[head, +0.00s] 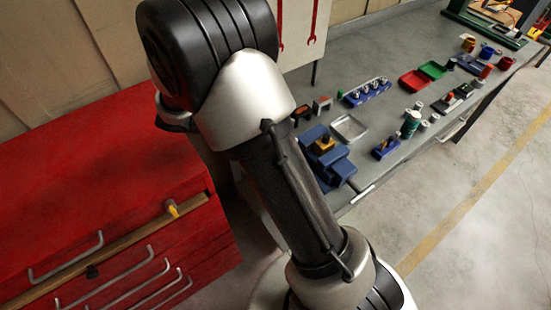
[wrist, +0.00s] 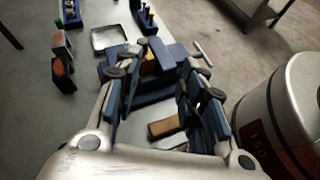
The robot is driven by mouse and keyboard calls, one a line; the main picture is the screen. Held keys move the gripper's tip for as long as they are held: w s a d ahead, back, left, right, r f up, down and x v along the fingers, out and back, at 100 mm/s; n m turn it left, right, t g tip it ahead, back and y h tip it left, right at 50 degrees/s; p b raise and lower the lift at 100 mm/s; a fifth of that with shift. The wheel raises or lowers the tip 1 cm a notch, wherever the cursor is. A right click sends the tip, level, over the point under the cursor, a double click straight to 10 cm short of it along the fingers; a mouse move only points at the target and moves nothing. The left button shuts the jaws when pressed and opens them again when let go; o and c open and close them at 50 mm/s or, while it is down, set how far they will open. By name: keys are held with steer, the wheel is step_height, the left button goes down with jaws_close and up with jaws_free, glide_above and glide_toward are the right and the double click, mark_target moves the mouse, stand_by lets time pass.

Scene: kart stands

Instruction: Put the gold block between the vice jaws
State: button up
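The blue vice (head: 338,168) stands on the grey bench, and it also shows in the wrist view (wrist: 150,97) beyond my gripper. The gold block (head: 324,143) sits upright at the vice, seemingly between its jaws. In the wrist view the gold block (wrist: 148,63) is partly hidden by the left finger, so its exact seating is unclear. My gripper (wrist: 160,65) is open, its two fingers wide apart on either side of the view of the block and vice. I cannot tell whether a finger touches either. The gripper is not visible in the head view.
A metal tray (head: 349,128), a blue rack of pegs (head: 367,91) and two orange-and-dark pieces (wrist: 62,72) stand near the vice. Red (head: 413,82) and green trays lie farther along the bench. A red tool cabinet (head: 90,190) stands at left.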

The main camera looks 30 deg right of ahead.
steer(key=s+a+r+m+t+y, duration=0.4)
steer(key=s+a+r+m+y, duration=0.1)
steer(key=s, duration=0.3)
steer(key=s+a+r+m+t+y, duration=0.5)
steer(key=s+a+m+y, duration=0.2)
steer(key=s, duration=0.1)
steer(key=shift+r, duration=0.35)
steer(key=shift+a, duration=0.15)
steer(key=shift+m, duration=0.3)
steer(key=shift+c, duration=0.4)
